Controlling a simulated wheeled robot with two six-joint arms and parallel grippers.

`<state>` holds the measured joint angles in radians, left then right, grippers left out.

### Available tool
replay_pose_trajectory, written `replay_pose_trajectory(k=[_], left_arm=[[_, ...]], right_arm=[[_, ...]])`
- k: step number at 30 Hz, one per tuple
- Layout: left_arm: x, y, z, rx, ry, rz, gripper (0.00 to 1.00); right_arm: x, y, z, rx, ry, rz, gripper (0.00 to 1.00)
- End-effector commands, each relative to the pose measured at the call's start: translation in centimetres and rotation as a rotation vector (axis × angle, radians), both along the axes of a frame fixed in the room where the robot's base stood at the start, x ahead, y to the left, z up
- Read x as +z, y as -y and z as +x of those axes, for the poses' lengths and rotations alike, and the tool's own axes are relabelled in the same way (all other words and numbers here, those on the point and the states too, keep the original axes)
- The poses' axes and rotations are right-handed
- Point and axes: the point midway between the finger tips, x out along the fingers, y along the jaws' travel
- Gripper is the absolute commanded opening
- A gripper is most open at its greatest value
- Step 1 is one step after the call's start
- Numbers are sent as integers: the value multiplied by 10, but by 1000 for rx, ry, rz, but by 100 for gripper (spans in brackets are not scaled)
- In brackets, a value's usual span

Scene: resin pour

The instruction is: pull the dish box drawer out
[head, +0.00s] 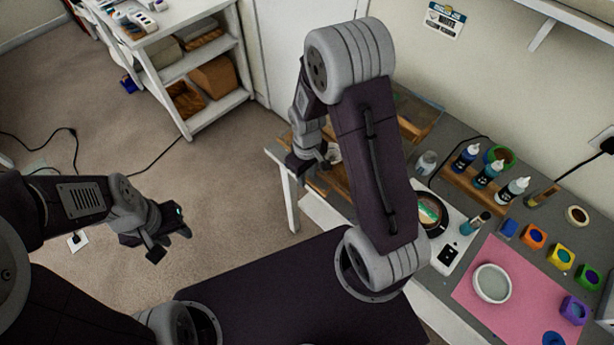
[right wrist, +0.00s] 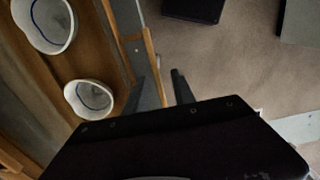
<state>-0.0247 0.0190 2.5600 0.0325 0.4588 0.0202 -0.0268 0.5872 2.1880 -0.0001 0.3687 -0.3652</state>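The wooden dish box drawer (right wrist: 100,45) shows at the left of the right wrist view, holding two white dishes (right wrist: 45,22) (right wrist: 92,98) with blue lines. In the head view, part of its wood (head: 333,181) shows at the table's left end, mostly behind my right arm. A thin wooden strip (right wrist: 152,62) runs along the drawer's front edge. My right gripper (right wrist: 162,88) has its fingers apart, one on either side of this strip; a gap shows beside the right finger. It also shows in the head view (head: 312,170). My left gripper (head: 172,240) is open and empty over the floor.
The grey table (head: 435,305) carries a pink mat (head: 480,285), a white bowl (head: 492,283), dye bottles (head: 487,173) and several coloured pots (head: 535,236). A white shelf unit (head: 205,65) stands at the back left.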

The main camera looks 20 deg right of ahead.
Motion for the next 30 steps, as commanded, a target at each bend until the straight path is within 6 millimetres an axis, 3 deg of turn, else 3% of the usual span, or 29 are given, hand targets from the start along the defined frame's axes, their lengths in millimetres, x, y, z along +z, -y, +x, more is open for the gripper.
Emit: replay_pose_trajectory(k=[6, 12, 28, 30], left_arm=[[1, 0, 0, 0, 0, 0, 36], [1, 0, 0, 0, 0, 0, 36], [1, 0, 0, 0, 0, 0, 36], [-9, 0, 0, 0, 0, 0, 36]], right_arm=[[51, -2, 2, 1, 7, -1, 31], [76, -2, 1, 1, 2, -1, 31], [78, -2, 0, 1, -1, -2, 31], [75, -2, 3, -1, 23, -1, 31]])
